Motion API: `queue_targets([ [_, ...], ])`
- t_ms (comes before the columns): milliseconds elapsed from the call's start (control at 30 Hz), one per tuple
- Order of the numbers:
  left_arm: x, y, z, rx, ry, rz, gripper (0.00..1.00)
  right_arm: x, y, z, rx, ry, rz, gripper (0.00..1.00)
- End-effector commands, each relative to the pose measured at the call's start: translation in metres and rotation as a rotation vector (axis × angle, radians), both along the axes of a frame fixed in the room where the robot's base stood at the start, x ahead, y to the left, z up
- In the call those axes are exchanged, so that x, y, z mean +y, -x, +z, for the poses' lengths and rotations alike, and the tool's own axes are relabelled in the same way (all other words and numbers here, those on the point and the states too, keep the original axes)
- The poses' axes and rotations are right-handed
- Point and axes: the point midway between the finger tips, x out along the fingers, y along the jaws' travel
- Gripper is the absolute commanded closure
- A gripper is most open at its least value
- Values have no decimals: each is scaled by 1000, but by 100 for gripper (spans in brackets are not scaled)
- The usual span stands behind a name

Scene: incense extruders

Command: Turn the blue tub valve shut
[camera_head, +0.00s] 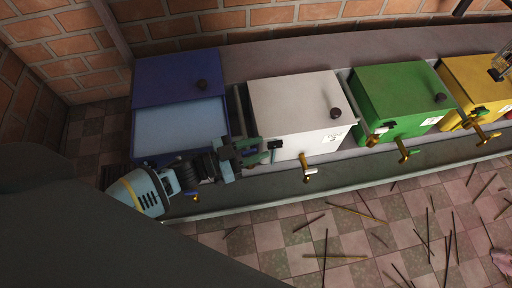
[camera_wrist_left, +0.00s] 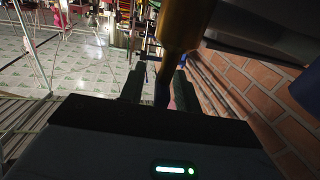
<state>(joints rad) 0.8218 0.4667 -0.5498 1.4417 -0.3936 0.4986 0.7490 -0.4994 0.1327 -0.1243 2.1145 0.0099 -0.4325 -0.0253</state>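The blue tub (camera_head: 181,77) stands at the left end of the row, its top partly uncovered over a pale blue surface. A small brass part (camera_head: 196,198) shows low at its front, partly hidden behind my left arm. My left gripper (camera_head: 257,152) is in front of the tub's right front corner, fingers pointing right. In the left wrist view its two fingers (camera_wrist_left: 156,88) stand apart. A brass valve body (camera_wrist_left: 183,24) with a dark lower part hangs between them; I cannot tell whether they touch it.
A white tub (camera_head: 295,98), a green tub (camera_head: 395,88) and a yellow tub (camera_head: 480,77) continue the row to the right, with brass valves in front. A dark ledge (camera_head: 350,176) runs below them. Thin sticks (camera_head: 427,228) lie scattered on the tiled floor. A brick wall stands behind.

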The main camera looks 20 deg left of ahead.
Motion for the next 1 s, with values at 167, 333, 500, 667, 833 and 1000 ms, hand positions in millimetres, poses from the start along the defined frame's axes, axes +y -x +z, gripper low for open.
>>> queue_targets([
  [167,-1,-1,0,0,0,0,67,0,-3,1,-7,0,1,64],
  [333,-1,0,0,0,0,0,79,-1,-3,2,-6,1,1,64],
  [500,0,0,0,0,0,0,100,-1,2,2,2,1,1,64],
  [667,0,0,0,0,0,-4,100,-1,6,2,10,1,1,64],
  [833,-1,0,1,-3,-4,-80,100,-1,8,2,14,2,2,64],
  [1000,-2,1,0,-1,-4,-168,100,-1,8,1,15,2,3,64],
])
